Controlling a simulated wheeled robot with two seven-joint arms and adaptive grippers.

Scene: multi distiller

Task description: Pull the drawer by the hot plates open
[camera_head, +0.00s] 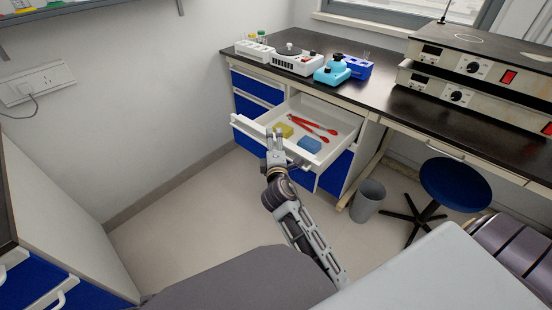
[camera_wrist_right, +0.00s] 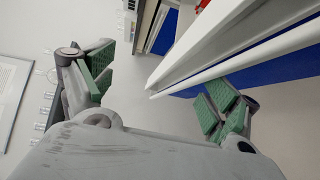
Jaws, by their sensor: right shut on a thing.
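The white drawer (camera_head: 318,104) stands pulled out of the blue-fronted cabinet (camera_head: 258,88), beneath the bench. My left gripper is not in view.
On the bench are a white hot plate device (camera_head: 297,62), a turquoise device (camera_head: 331,70) and a blue rack (camera_head: 358,67). Two stacked control units (camera_head: 470,75) stand at right. A grey bin (camera_head: 368,200) and a blue stool (camera_head: 455,185) occupy the floor right; floor left of the drawer is clear.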

